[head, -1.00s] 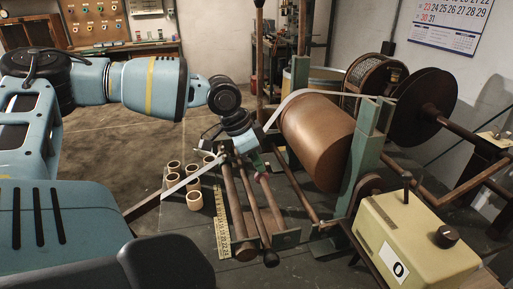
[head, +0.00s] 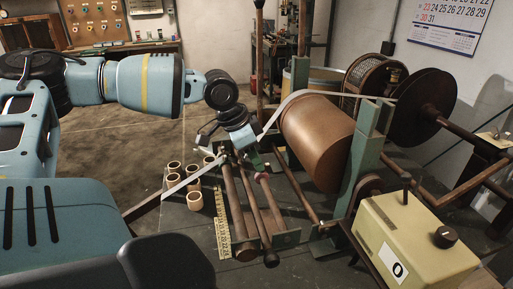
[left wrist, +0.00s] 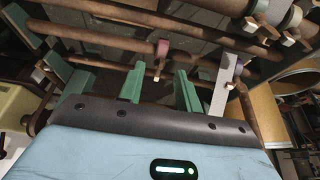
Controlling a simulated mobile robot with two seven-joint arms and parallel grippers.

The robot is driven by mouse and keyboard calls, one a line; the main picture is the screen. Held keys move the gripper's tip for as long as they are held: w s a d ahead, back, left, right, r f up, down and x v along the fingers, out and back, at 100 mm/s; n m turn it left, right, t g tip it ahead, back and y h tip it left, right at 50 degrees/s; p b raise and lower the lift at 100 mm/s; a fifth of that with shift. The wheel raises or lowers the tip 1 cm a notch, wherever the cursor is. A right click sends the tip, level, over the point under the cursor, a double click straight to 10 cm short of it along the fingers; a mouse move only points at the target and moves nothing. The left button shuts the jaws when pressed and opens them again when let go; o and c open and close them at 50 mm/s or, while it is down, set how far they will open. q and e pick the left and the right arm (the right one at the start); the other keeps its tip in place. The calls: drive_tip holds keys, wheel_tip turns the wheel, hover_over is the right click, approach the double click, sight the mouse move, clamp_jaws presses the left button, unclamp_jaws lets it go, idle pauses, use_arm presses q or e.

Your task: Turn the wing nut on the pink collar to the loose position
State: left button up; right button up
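The pink collar (head: 262,176) sits on a thin rod of the winding stand in the head view. It also shows in the left wrist view (left wrist: 162,48), with a small pale wing nut (left wrist: 157,74) hanging below it. The nut's exact angle is hard to tell. My left gripper (head: 250,157) is above and beside the collar in the head view. In the left wrist view its two green fingers (left wrist: 158,90) are spread apart, with the collar and nut beyond the gap between them. Nothing is held. My right gripper is not in view.
A large brown roller (head: 318,140) stands to the right, with a pale tape running over it. Several small cardboard rings (head: 194,201) and a yellow ruler (head: 223,225) lie left of the rods. A cream control box (head: 415,245) is at the front right.

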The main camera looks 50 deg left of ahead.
use_arm(q)
drive_tip(key=p+v, duration=0.1)
drive_tip(key=v, duration=0.5)
drive_tip(key=shift+s+r, duration=0.1)
idle(0.4)
